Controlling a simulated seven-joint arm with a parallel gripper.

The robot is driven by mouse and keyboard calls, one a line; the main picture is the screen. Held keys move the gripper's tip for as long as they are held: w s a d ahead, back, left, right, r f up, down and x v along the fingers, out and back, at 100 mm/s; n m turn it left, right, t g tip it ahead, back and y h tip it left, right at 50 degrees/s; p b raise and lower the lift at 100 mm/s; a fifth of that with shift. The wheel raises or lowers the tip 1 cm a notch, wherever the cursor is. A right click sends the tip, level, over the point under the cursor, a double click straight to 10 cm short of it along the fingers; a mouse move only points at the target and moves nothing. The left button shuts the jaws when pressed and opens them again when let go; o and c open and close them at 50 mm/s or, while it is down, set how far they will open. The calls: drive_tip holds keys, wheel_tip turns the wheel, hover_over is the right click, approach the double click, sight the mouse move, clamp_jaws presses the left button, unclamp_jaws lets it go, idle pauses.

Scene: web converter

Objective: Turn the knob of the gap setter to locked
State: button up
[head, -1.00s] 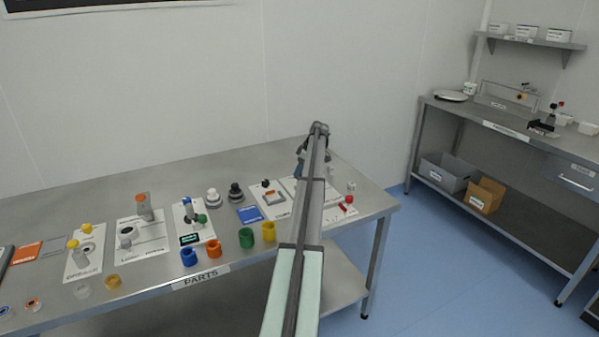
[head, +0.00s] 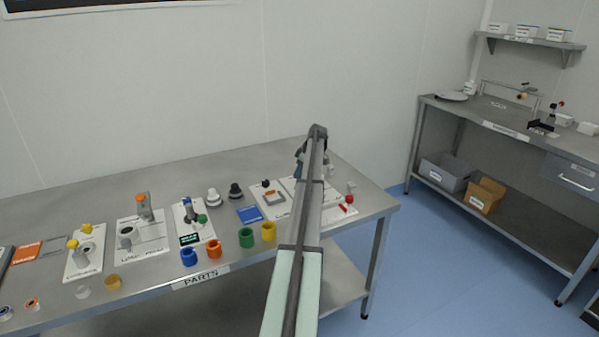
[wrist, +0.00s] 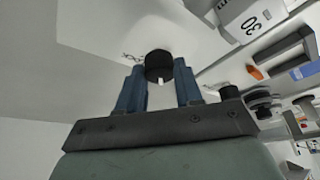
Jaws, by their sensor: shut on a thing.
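In the wrist view, a round black knob (wrist: 158,65) with a short white mark on its near edge sits between the two blue fingers of my gripper (wrist: 160,88). The fingers are shut on it, one on each side. The knob stands at a broad pale panel (wrist: 95,25) with small dark markings beside the knob; I cannot read them. In the head view, my gripper (head: 301,160) is at the right part of the parts bench, mostly behind my own arm. The knob is hidden there.
In the wrist view, a white block marked 30 (wrist: 245,22) and a dark bracket (wrist: 285,52) lie to the right. In the head view, the parts bench (head: 100,200) carries several stations and coloured cups left of my arm. A second bench (head: 470,113) stands at the right.

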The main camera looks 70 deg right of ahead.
drive_tip(key=shift+c, duration=0.9)
drive_tip(key=shift+a+m, duration=0.1)
drive_tip(key=shift+m, duration=0.2)
drive_tip(key=m+h, duration=0.1)
drive_tip(key=m, duration=0.1)
drive_tip(key=shift+a+m, duration=0.1)
drive_tip(key=shift+m, duration=0.2)
drive_tip(key=m+h, duration=0.1)
drive_tip(key=m, duration=0.3)
drive_tip(key=shift+a+g+h, duration=0.1)
drive_tip(key=shift+g+h, duration=0.3)
drive_tip(key=m, duration=0.2)
drive_tip(key=m+g+h, duration=0.1)
drive_tip(key=m, duration=0.2)
drive_tip(key=shift+w, duration=0.2)
drive_tip(key=shift+m+g+h, duration=0.4)
drive_tip(key=shift+m+g, duration=0.5)
drive_tip(key=shift+m, duration=0.9)
